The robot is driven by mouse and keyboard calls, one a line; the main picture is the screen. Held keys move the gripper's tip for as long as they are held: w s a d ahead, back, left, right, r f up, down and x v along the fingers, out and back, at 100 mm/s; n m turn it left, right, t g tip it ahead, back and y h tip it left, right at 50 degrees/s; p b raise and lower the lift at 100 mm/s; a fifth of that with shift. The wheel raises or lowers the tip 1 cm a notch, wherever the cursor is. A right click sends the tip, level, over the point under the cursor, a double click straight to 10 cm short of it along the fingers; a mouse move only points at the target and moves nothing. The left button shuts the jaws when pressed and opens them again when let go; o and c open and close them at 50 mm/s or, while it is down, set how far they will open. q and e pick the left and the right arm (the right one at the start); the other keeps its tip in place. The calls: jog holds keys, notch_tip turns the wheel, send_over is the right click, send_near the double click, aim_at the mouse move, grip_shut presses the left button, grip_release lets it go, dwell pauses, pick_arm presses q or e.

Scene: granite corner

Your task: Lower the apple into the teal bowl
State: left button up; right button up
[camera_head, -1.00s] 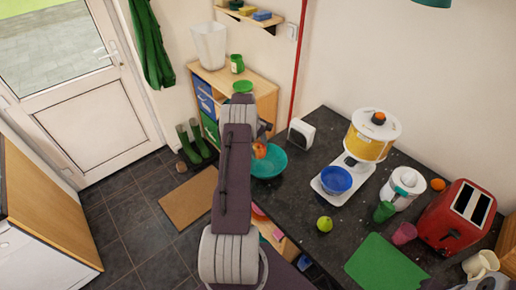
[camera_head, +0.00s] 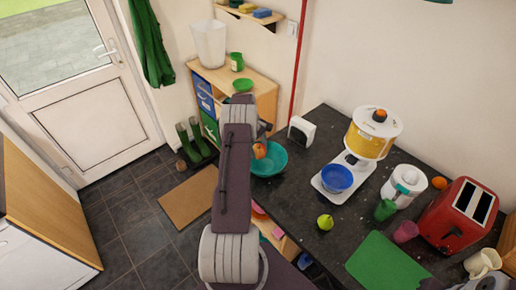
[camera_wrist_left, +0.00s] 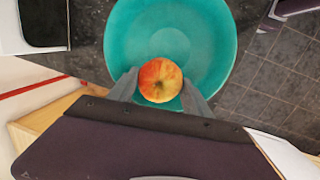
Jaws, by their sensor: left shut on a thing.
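The red and yellow apple (camera_wrist_left: 160,80) is between the two fingers of my left gripper (camera_wrist_left: 160,88), which is shut on it. In the left wrist view the apple overlaps the near part of the teal bowl (camera_wrist_left: 205,25), and the inside of the bowl looks empty otherwise. In the head view the apple (camera_head: 260,151) shows at the left part of the teal bowl (camera_head: 272,170), partly behind my left arm. I cannot tell how high it is above the bowl's bottom. My right gripper is in neither view.
The bowl stands at the left end of the dark counter (camera_head: 300,205). A blue bowl (camera_head: 337,179) sits at the yellow-topped appliance (camera_head: 370,137). A white box (camera_head: 301,130) stands behind the teal bowl.

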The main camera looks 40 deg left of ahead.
pick_arm(q)
jog(key=shift+f, duration=0.4)
dwell(0.3)
jog(key=o, duration=1.5)
jog(key=shift+o, duration=0.2)
jog(key=shift+b, duration=0.3)
jog(key=r, duration=0.3)
jog(key=s+r+b, duration=0.1)
jog(key=r, duration=0.2)
jog(key=a+r+b, duration=0.1)
jog(key=r, duration=0.2)
jog(key=shift+s, duration=0.15)
jog(key=shift+d, duration=0.1)
